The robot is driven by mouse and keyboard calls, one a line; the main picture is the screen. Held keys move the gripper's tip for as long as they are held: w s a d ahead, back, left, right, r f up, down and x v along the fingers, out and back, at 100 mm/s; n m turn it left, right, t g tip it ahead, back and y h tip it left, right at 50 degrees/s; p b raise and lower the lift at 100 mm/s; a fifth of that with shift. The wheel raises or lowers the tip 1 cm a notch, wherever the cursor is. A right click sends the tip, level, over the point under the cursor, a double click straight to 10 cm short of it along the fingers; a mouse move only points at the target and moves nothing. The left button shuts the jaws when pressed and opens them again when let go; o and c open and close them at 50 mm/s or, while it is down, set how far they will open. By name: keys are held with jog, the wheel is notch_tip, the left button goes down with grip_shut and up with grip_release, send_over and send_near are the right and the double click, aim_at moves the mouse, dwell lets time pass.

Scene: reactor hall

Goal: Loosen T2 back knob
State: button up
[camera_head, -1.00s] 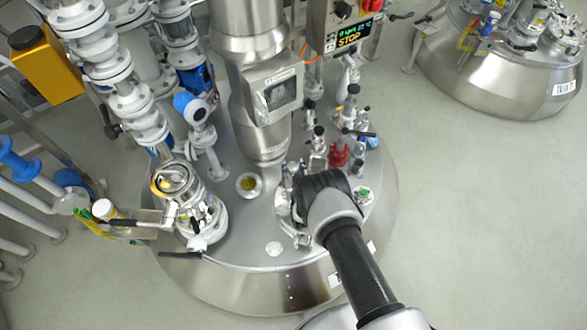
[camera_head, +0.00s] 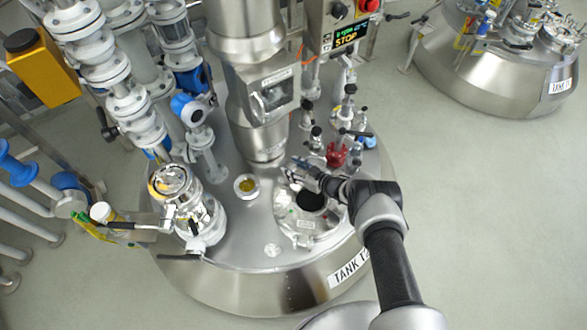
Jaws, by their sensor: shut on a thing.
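The tank (camera_head: 290,290) fills the middle of the view; its plate reads "TANK T" and the last character is partly covered by my arm. A round metal hatch (camera_head: 287,213) with a dark round window (camera_head: 312,200) sits on the tank's top. My gripper (camera_head: 297,173) reaches over the hatch from the right to its back edge and is shut there on the back knob. The fingers hide the knob, so its turn and tightness cannot be seen.
Behind the gripper stand a red valve (camera_head: 336,156) and several small fittings. A thick steel column (camera_head: 262,120) with a display box rises at the back. A shiny fitting (camera_head: 205,215) stands left. Open floor (camera_head: 480,220) lies to the right.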

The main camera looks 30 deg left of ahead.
aim_at(294, 169)
jog(key=shift+f+n+g, duration=0.1)
jog(key=shift+n+g, duration=0.4)
jog(key=shift+g, duration=0.1)
jog(key=o, duration=1)
jog(key=shift+o, duration=0.2)
jog(key=shift+w+r, duration=0.1)
jog(key=shift+r, duration=0.1)
notch_tip(294, 169, up, 10)
jog(key=shift+f, duration=0.15)
